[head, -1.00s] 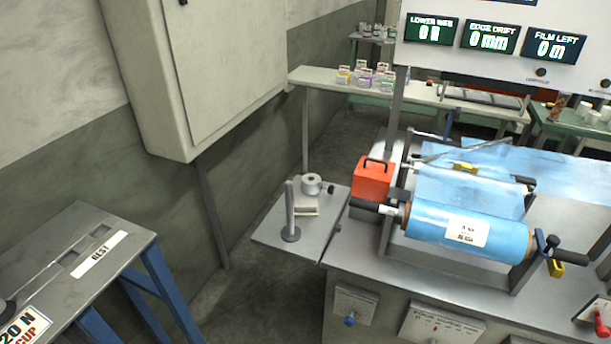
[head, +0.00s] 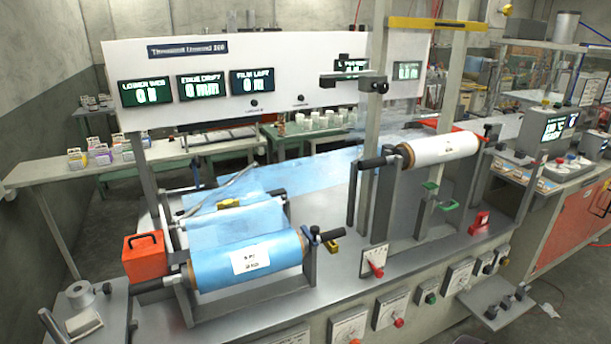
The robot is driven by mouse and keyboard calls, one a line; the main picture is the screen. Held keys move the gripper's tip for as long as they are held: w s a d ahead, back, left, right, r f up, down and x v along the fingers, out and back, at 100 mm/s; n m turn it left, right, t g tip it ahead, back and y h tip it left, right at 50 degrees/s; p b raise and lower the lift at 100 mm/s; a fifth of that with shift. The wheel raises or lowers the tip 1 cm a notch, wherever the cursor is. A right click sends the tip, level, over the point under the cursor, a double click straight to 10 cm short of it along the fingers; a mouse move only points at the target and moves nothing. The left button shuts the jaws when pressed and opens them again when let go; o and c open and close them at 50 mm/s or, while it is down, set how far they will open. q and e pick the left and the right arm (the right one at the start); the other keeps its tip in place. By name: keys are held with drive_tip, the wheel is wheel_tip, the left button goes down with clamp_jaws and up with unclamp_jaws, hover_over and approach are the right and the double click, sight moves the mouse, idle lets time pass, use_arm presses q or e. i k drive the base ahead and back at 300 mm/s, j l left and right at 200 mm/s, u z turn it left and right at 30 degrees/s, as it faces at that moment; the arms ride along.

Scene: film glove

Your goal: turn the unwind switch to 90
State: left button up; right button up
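The unwind machine has a white header board (head: 220,62) with several lit displays. Below it a blue film roll (head: 247,262) lies on its stand. A white dial plate with a red pointer knob (head: 375,264) stands on the deck edge right of the roll. More dial plates line the front panel, such as one with a red knob (head: 391,310), one with a green knob (head: 427,293) and one with a red knob (head: 458,278). Their labels are too small to read, so I cannot tell which is the unwind switch. Neither gripper is in view.
An orange box (head: 146,258) sits left of the roll. A white roll (head: 440,150) sits higher on the right stand. A small grey shelf (head: 492,302) juts out at the front right. A side table with a metal post stands at lower left.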

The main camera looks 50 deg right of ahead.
sight(399, 322)
drive_tip(key=z, duration=2.2)
